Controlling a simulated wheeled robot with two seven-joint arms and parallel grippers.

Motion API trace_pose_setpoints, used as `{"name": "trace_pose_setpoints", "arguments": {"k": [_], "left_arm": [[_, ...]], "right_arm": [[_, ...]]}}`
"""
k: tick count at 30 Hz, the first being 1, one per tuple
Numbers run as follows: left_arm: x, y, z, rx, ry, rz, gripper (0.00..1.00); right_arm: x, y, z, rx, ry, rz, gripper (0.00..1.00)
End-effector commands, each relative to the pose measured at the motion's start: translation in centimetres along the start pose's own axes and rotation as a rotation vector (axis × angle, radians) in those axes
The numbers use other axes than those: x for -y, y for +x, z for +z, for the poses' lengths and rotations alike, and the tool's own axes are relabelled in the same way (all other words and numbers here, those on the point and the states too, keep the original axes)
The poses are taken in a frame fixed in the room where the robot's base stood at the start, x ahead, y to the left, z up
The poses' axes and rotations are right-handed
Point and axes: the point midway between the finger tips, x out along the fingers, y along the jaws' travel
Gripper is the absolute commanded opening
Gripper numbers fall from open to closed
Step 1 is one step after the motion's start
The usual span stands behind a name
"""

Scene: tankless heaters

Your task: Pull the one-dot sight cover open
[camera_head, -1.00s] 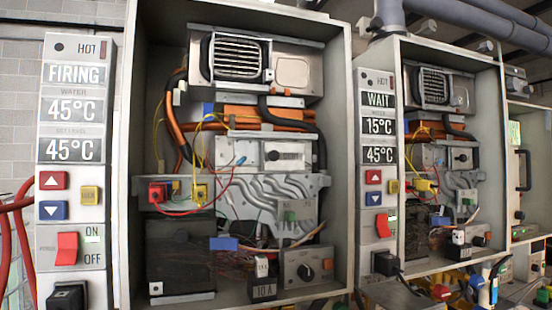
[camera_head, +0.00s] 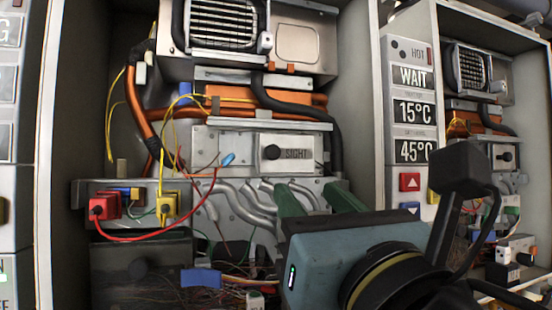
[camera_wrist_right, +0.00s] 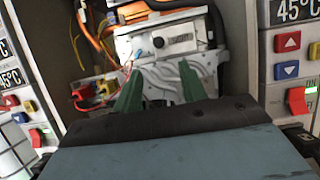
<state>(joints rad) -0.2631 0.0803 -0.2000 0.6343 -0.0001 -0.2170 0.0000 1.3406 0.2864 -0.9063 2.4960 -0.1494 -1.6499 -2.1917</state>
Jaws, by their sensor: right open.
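The sight cover (camera_head: 300,166) is a pale plate marked SIGHT with a round black knob, set in the middle of the open nearer heater. It looks closed. It also shows in the right wrist view (camera_wrist_right: 178,40), beyond my fingertips. My right gripper (camera_head: 312,188) has two green fingers spread apart with nothing between them. In the head view the fingertips appear just below the cover; they look apart from it. The lower part of the heater is partly hidden by my right gripper. My left gripper is not in view.
A red connector (camera_head: 103,206) and a yellow connector (camera_head: 167,206) with loose wires sit left of the gripper. A black hose (camera_head: 335,150) runs down right of the cover. The cabinet's side walls bound the space. A second heater's WAIT panel (camera_head: 412,115) stands to the right.

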Motion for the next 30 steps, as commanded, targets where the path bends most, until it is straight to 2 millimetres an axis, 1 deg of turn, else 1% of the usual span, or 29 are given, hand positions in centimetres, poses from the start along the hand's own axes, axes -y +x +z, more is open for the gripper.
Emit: {"name": "trace_pose_setpoints", "arguments": {"k": [2,5,6,9,12,16,21,24,30], "left_arm": [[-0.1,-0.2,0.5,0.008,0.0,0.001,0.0],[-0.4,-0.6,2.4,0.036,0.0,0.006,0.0],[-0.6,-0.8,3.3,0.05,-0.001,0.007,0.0],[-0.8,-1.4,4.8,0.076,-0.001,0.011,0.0],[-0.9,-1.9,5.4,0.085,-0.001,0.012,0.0],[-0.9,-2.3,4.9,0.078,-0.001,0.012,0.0],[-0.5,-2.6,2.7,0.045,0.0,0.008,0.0],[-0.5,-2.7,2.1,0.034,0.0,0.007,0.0],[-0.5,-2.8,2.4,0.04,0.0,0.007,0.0]], "right_arm": [[0.0,0.5,0.1,0.0,-0.003,-0.002,0.42],[0.0,1.9,0.1,-0.002,-0.002,-0.004,0.42],[0.1,2.6,0.1,-0.002,-0.002,-0.004,0.42],[0.1,4.7,0.1,-0.002,-0.001,-0.004,0.42],[0.1,6.9,0.2,-0.003,0.0,-0.004,0.42],[0.0,9.5,0.1,-0.002,0.0,-0.003,0.42],[0.0,11.9,0.1,-0.002,0.0,-0.002,0.42],[0.0,12.7,0.1,-0.001,0.0,-0.001,0.42],[0.0,13.3,0.0,0.0,0.0,0.0,0.42]]}}
